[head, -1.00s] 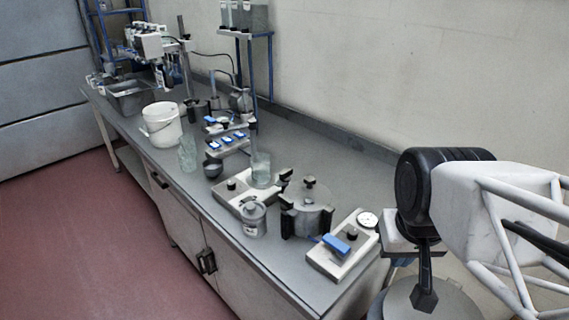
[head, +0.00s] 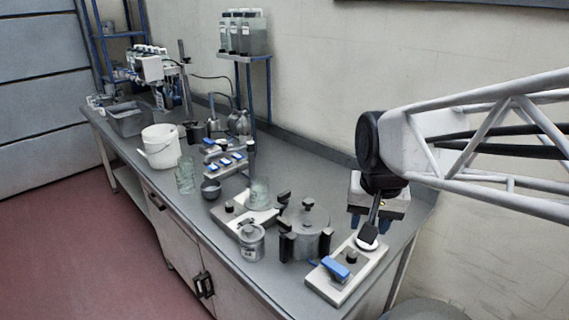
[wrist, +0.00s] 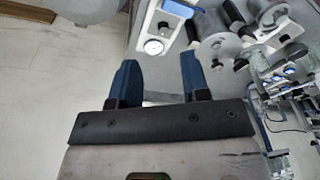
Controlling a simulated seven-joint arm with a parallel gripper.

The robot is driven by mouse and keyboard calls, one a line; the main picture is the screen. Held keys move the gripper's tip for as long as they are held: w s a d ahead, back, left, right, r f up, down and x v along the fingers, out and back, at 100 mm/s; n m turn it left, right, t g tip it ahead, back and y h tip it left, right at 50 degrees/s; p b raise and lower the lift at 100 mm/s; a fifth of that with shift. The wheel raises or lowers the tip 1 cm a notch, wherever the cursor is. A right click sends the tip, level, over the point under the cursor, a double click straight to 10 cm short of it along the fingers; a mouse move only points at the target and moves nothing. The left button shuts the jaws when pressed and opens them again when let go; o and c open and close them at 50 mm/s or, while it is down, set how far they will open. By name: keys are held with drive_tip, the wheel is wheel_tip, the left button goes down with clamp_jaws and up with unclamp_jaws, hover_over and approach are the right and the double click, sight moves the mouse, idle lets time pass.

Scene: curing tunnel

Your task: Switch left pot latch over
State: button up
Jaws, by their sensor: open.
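The pot (head: 307,231) is a grey metal cylinder with a knobbed lid near the front right of the bench. Black upright latches or handles flank it, one on its left (head: 287,246) and one on its right (head: 326,241). Their exact positions are hard to tell. In the wrist view the pot (wrist: 216,47) is right of my fingers, with dark parts beside it. My gripper (head: 369,224) is open and empty, right of the pot and above the gauge; its blue fingers (wrist: 160,82) are apart in the wrist view.
A pale panel (head: 345,283) with a blue lever (head: 335,267) and a white gauge (head: 367,242) lies right of the pot. A lidded tin (head: 251,242) and a glass beaker (head: 259,192) stand left. Bare bench lies behind the pot.

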drive_tip(key=w+a+m, duration=0.1)
drive_tip(key=w+a, duration=0.1)
drive_tip(key=w, duration=0.3)
drive_tip(key=w+a+f+m+g, duration=0.1)
drive_tip(key=w+a, duration=0.2)
drive_tip(key=w, duration=0.3)
drive_tip(key=w+a+m, duration=0.1)
drive_tip(key=w+a, duration=0.1)
drive_tip(key=w, duration=0.3)
drive_tip(key=m+g, duration=0.1)
drive_tip(key=m, duration=0.2)
hover_over(284, 193)
wheel_tip(284, 193, down, 6)
drive_tip(key=shift+s+d+r, duration=0.1)
drive_tip(key=shift+r, duration=0.15)
drive_tip(key=shift+f, duration=0.1)
drive_tip(key=shift+f, duration=3.9)
clamp_jaws()
